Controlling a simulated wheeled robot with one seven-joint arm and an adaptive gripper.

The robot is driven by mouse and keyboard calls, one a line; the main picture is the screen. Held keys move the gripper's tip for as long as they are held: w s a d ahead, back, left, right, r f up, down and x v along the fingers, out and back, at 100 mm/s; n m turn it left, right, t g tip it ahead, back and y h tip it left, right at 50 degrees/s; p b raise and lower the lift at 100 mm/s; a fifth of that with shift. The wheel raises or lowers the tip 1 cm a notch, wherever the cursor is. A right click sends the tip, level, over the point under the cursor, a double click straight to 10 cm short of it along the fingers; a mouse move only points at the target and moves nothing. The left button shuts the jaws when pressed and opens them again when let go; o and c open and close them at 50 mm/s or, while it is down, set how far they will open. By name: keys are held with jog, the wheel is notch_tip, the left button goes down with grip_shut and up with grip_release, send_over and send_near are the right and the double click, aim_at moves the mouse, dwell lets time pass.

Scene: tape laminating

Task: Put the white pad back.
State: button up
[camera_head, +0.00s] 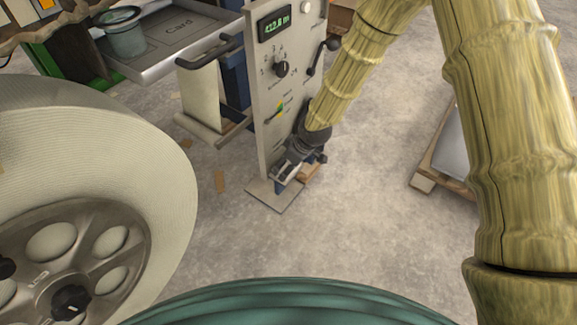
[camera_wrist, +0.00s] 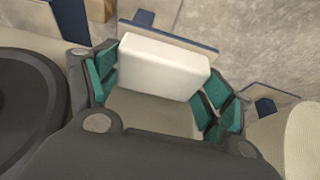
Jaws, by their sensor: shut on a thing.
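The white pad (camera_wrist: 162,66) is a pale block with rounded edges. It sits between the two green-padded fingers of my gripper (camera_wrist: 158,88) in the wrist view. My gripper is shut on it, with one finger at each end of the pad. In the head view my gripper (camera_head: 290,163) is low beside the lower edge of the machine's grey control panel (camera_head: 268,112), above a flat foot plate (camera_head: 277,197). The pad is too small and covered to make out clearly there. I cannot tell whether the pad touches anything besides the fingers.
A large pale roll (camera_head: 150,165) fills the left. A tray marked Card (camera_head: 180,28), holding a grey-green cup (camera_head: 124,36), juts out at upper left. A pallet (camera_head: 424,181) with a grey sheet stands at right. The concrete floor (camera_head: 370,235) between is mostly clear.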

jog(key=o, duration=0.9)
jog(key=shift+o, duration=0.2)
jog(key=shift+r, duration=0.15)
jog(key=p+v, duration=0.5)
jog(key=v, duration=0.6)
jog(key=shift+d+r, duration=0.15)
jog(key=shift+r, duration=0.25)
jog(key=shift+s, duration=0.1)
jog(key=s+d+f+m+g+h, duration=0.1)
jog(key=s+d+f+m, duration=0.4)
jog(key=s+f, duration=0.55)
jog(key=s+d+f+m+g+h, duration=0.1)
jog(key=s+d+f+m, duration=0.2)
jog(key=s+d+f, duration=0.75)
jog(key=s+d+r+m+h, duration=0.1)
jog(key=s+d+m, duration=0.2)
jog(key=s, duration=1.2)
jog(key=shift+s+d+r+g+h, duration=0.2)
jog(key=shift+d+g+h, duration=0.1)
jog(key=shift+g, duration=0.1)
